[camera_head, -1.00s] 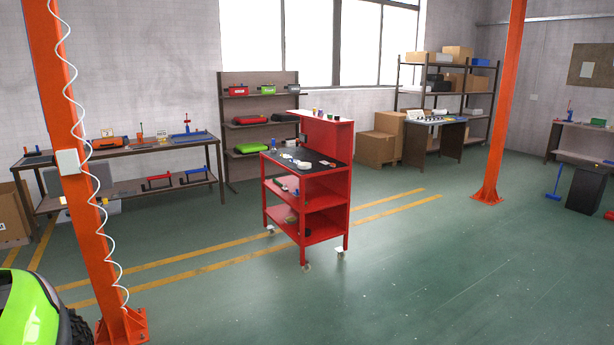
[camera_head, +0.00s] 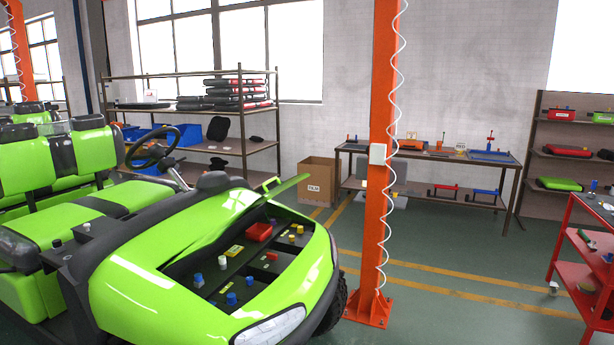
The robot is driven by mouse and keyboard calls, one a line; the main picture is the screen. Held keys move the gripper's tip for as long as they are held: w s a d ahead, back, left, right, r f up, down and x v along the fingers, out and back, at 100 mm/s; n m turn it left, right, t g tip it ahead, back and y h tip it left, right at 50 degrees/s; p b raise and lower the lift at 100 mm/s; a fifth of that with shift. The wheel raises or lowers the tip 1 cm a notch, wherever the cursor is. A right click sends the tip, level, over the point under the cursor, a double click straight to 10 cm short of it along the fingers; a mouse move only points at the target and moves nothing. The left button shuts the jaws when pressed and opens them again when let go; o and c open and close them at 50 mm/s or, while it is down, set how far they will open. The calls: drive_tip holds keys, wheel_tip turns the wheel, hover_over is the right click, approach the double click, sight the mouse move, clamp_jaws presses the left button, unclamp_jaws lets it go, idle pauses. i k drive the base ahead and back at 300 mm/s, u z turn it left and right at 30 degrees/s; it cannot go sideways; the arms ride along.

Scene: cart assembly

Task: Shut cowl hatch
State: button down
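The green cart (camera_head: 130,285) stands at the left with its front toward me and to the right. Its cowl hatch (camera_head: 240,215) is a green panel with a raised handle (camera_head: 270,184) at its far right end, and it stands tilted up and open. Below it the dark cowl compartment (camera_head: 240,275) is exposed, holding a red tray (camera_head: 259,232) and several small blue, yellow, white and red pieces. My gripper is not in view.
An orange post (camera_head: 383,150) with a coiled cable rises just right of the cart's front. A red trolley (camera_head: 585,260) is at the right edge. A workbench (camera_head: 425,155) and shelves (camera_head: 195,105) line the wall.

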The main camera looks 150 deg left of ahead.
sight(211, 237)
drive_tip(key=z, duration=1.9)
drive_tip(key=k, duration=2.45)
drive_tip(key=z, duration=0.25)
